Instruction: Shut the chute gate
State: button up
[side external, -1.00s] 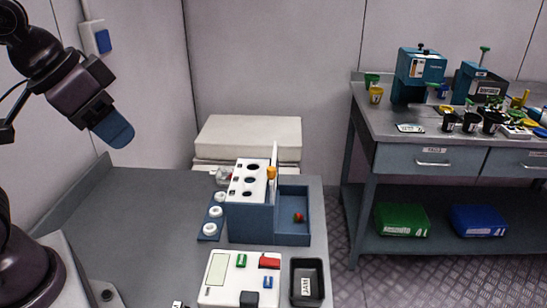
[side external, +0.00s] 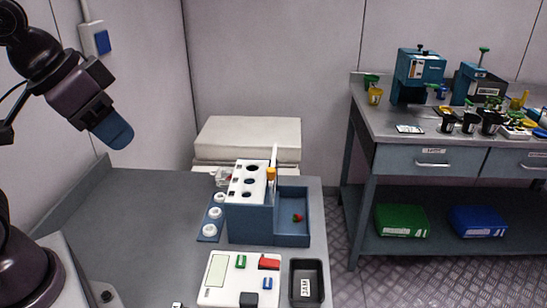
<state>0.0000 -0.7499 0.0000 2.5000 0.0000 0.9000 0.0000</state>
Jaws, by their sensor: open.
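The chute unit (side external: 250,222) is a blue box with a white sloped top with several dark round holes. A thin white upright plate with an orange knob (side external: 271,174) stands at its right side; it may be the gate, and I cannot tell whether it is open or shut. A blue open tray (side external: 292,239) adjoins on the right, with a small red berry (side external: 298,217) in it. My gripper (side external: 112,132) is at the upper left, well away from the chute unit and above the table. It is open, and nothing shows in it.
A white panel (side external: 217,297) with coloured buttons and a black labelled bin (side external: 307,283) stand in front of the chute unit. A blue strip with white rings (side external: 211,217) lies to its left. The left table area is clear. A cluttered bench (side external: 425,158) stands at right.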

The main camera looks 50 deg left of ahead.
dwell(0.3)
jog(key=m+g, duration=0.6)
send_near(271, 169)
notch_tip(271, 169, down, 10)
jog(key=shift+s+r, duration=0.1)
jog(key=shift+r, duration=0.05)
